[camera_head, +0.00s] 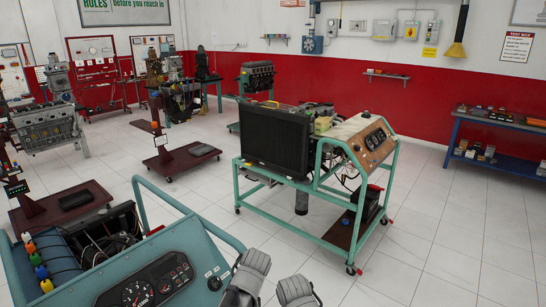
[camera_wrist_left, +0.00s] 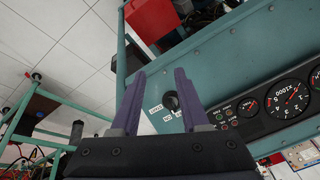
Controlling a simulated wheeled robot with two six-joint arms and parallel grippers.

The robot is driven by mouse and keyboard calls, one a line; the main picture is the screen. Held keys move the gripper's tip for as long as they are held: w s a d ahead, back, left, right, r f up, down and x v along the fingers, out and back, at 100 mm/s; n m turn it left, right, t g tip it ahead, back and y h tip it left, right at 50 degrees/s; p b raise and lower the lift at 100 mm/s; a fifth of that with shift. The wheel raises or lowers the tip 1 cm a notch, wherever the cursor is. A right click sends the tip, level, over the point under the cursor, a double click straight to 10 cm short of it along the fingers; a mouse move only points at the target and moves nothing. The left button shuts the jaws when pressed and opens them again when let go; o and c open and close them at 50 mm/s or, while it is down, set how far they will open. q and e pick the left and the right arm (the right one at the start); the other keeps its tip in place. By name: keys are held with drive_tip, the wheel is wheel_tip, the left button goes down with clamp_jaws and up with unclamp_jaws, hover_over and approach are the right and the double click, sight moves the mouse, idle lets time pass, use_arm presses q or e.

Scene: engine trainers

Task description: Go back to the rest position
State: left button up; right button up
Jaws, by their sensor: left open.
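My left gripper (camera_wrist_left: 160,74) is open in the left wrist view, with its two purple fingers apart. Between and beyond the fingers is the key switch (camera_wrist_left: 172,102) on the teal panel (camera_wrist_left: 222,75) of the near engine trainer. I see nothing held in the fingers, and I cannot tell how far they are from the panel. The same key switch (camera_head: 214,283) shows in the head view near the bottom. Grey rounded parts of my own show at the bottom edge there, but no fingers can be made out. My right gripper is not in view.
The near teal trainer (camera_head: 165,252) with gauges fills the lower left. Another trainer with a black radiator (camera_head: 276,140) stands on a green wheeled frame in the middle. A blue workbench (camera_head: 500,122) is at the right. Tiled floor (camera_head: 440,230) is clear at the right.

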use_arm(q)
drive_tip(key=s+d+f+m+g+h, duration=0.1)
drive_tip(key=s+d+m+g+h, duration=0.1)
drive_tip(key=s+d+m, duration=0.3)
drive_tip(key=s+m, duration=0.3)
drive_tip(key=s, duration=0.4)
drive_tip(key=shift+s+d+m, duration=0.15)
drive_tip(key=shift+s+m, duration=0.15)
drive_tip(key=shift+f, duration=0.1)
